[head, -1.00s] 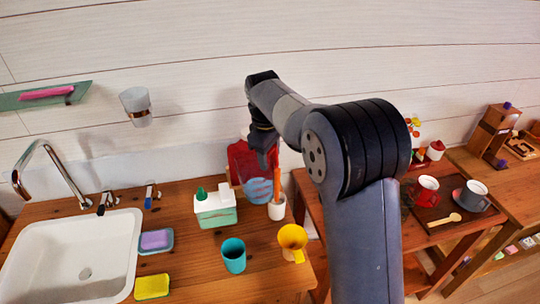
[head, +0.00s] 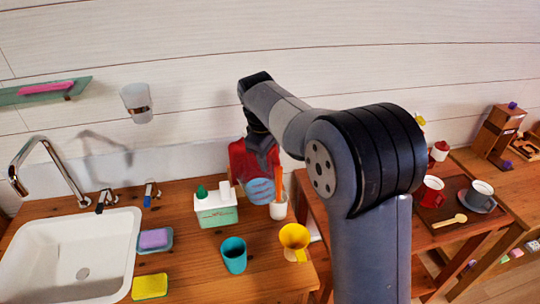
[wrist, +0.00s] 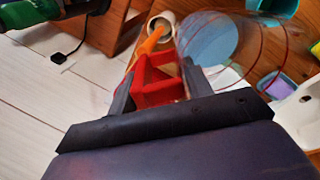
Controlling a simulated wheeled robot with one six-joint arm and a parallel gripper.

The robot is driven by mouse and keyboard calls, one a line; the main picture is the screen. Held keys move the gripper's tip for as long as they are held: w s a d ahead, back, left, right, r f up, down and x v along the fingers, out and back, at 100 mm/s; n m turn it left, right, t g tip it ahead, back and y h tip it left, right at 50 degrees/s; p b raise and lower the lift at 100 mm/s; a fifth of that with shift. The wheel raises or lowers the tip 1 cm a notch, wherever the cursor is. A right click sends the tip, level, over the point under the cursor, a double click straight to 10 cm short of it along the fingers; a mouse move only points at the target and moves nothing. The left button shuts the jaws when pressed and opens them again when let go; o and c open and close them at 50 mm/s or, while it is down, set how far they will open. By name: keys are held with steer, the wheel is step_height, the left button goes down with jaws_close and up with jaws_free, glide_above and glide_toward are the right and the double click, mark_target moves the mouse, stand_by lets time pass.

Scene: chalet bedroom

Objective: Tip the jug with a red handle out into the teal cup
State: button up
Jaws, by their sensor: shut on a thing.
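The jug's red handle (wrist: 155,82) sits between my gripper's fingers (wrist: 155,90) in the wrist view, and the gripper is shut on it. The jug's clear body shows beside it with a blue disc (wrist: 208,40) inside or behind its wall. In the head view a blue oval (head: 261,190) shows just below my gripper (head: 262,150); how far the jug is tilted or lifted is hard to tell. The teal cup (head: 233,255) stands upright on the wooden counter, in front of and left of the gripper, apart from the jug.
A teal-and-white dispenser (head: 215,207) stands left of the jug. A white pot with an orange utensil (head: 278,208) is close on its right. A yellow cup (head: 294,240) stands right of the teal cup. A large red thing (head: 242,160) is behind. The sink (head: 85,260) is at left.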

steer(key=shift+s+a+f+t+h+b, duration=0.4)
steer(key=shift+t+b, duration=0.2)
steer(key=shift+b, duration=0.65)
step_height(320, 180, down, 13)
steer(key=s+t+b, duration=0.1)
steer(key=b, duration=1)
steer(key=shift+s+a+h+b, duration=0.3)
steer(key=shift+s+a, duration=0.05)
steer(key=shift+a, duration=0.05)
stand_by(2.7)
steer(key=shift+s+a+r+t, duration=0.15)
steer(key=shift+r+t, duration=0.15)
steer(key=shift+r, duration=0.15)
steer(key=shift+s+r, duration=0.1)
steer(key=shift+r, duration=0.1)
steer(key=shift+s+a+r, duration=0.1)
steer(key=shift+s+r, duration=0.05)
steer(key=shift+r, duration=0.1)
steer(key=shift+s+a+r+t+h+b, duration=0.2)
steer(key=shift+s+r+t+h, duration=0.1)
steer(key=shift+r, duration=0.2)
steer(key=shift+s+a+r+t+h+b, duration=0.1)
steer(key=shift+s+r+t+h+b, duration=0.15)
steer(key=shift+r, duration=0.2)
steer(key=shift+s+a+t+b, duration=0.2)
steer(key=shift+t+b, duration=0.15)
steer(key=shift+b, duration=0.2)
